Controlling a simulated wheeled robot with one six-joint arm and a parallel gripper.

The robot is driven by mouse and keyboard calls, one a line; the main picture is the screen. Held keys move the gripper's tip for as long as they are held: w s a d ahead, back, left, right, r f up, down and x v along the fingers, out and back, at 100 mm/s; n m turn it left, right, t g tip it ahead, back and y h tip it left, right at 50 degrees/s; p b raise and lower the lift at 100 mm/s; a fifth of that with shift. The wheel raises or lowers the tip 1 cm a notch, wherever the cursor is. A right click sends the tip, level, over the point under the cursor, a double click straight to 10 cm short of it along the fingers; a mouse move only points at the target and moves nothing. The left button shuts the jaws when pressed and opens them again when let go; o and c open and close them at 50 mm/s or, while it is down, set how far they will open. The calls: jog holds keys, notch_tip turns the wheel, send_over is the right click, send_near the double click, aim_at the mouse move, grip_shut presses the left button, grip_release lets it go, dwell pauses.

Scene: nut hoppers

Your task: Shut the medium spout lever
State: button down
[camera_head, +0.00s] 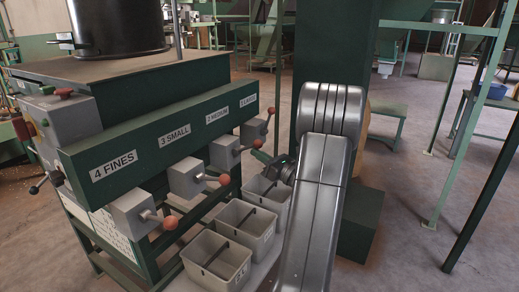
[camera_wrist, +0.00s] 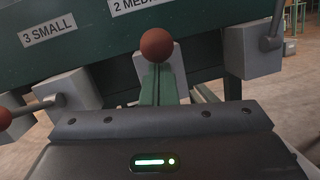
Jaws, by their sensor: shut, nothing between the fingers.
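The medium spout box (camera_head: 223,154) hangs under the "2 MEDIUM" label on the green beam. Its lever ends in a red-orange ball knob (camera_head: 257,143). In the wrist view the knob (camera_wrist: 157,45) stands straight ahead, in front of the grey box (camera_wrist: 178,72). My gripper (camera_head: 264,157) is close to the medium knob, partly hidden by my arm. In the wrist view its narrow green fingers (camera_wrist: 158,76) are together and empty, with the tips just below the knob; I cannot tell if they touch it. The lever's rod is hidden behind the fingers and knob.
The small spout lever knob (camera_head: 224,179) and fines knob (camera_head: 170,222) are to the left. The large spout knob (camera_head: 271,110) is beyond, its lever raised. Grey bins (camera_head: 246,228) stand below the spouts. Open floor (camera_head: 410,180) lies to the right.

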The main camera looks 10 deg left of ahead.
aim_at(258, 144)
jog(key=r+h+p, duration=0.1)
jog(key=p, duration=0.2)
jog(key=a+r+g+h+p, duration=0.1)
jog(key=r+p, duration=0.1)
jog(key=p, duration=0.1)
jog(key=r+g+h+p, duration=0.1)
jog(key=p, duration=0.3)
jog(key=shift+w+a+r+n+h, duration=0.15)
jog(key=shift+w+r+n+h, duration=0.1)
jog(key=shift+r+n+h, duration=0.1)
jog(key=a+h+p, duration=0.1)
jog(key=p, duration=0.1)
jog(key=r+g+h+p, duration=0.1)
jog(key=p, duration=0.2)
jog(key=shift+w+a+h, duration=0.25)
jog(key=shift+w+a, duration=0.1)
jog(key=shift+r+p, duration=0.1)
jog(key=shift+p, duration=0.3)
jog(key=shift+w+a+r, duration=0.15)
jog(key=shift+r, duration=0.05)
jog(key=s+d+f, duration=0.1)
jog(key=s+d+f+b, duration=0.1)
jog(key=d, duration=0.1)
jog(key=shift+s+d, duration=0.1)
jog(key=shift+s, duration=0.05)
jog(key=r+v, duration=0.1)
jog(key=v, duration=0.9)
